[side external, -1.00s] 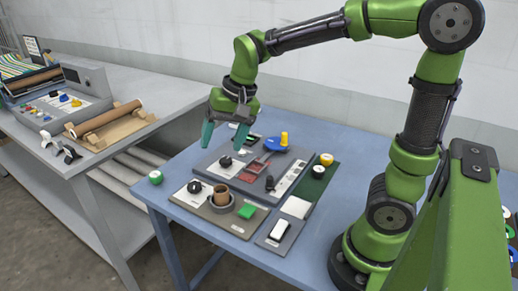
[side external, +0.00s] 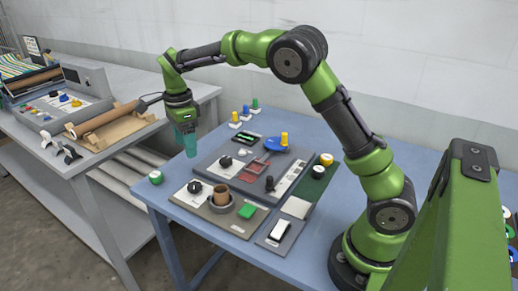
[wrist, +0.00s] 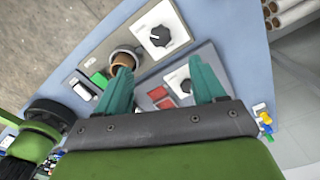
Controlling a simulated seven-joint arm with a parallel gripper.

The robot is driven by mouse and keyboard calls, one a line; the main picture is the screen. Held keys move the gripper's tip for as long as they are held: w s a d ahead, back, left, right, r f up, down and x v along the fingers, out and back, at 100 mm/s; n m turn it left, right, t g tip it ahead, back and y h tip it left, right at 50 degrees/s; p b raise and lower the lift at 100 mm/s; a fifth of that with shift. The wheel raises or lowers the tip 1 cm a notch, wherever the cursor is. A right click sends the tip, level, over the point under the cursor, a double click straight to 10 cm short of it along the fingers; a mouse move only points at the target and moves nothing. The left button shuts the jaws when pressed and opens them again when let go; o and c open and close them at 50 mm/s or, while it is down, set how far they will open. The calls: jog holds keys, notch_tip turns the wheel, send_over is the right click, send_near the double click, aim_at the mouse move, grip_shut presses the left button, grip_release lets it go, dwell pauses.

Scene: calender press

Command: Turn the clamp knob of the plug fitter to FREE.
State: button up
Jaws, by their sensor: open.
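Two black knobs with white dials are in view, and I cannot read their labels. One knob (side external: 194,187) is on the front-left grey plate (side external: 215,223), beside a brown tube (side external: 221,195) standing in a dark ring. The same knob shows in the wrist view (wrist: 160,37) with the tube (wrist: 122,62) beside it. The other knob (side external: 225,161) is on the larger grey panel behind; it also shows in the wrist view (wrist: 186,86), between my fingers. My gripper (side external: 186,152) is open and empty, above the table left of the larger panel. Its teal fingers (wrist: 162,82) are apart.
A green block (side external: 247,211) lies beside the tube. A black lever (side external: 269,184) and a blue piece with a yellow post (side external: 277,143) stand on or by the larger panel. A round green-and-white button (side external: 156,178) is near the left edge. Several coloured pegs (side external: 244,113) stand behind.

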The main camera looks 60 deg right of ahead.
aim_at(193, 186)
notch_tip(193, 186, down, 14)
jog(key=shift+r, duration=0.15)
dwell(0.3)
jog(key=c, duration=1.1)
jog(key=shift+o, duration=0.2)
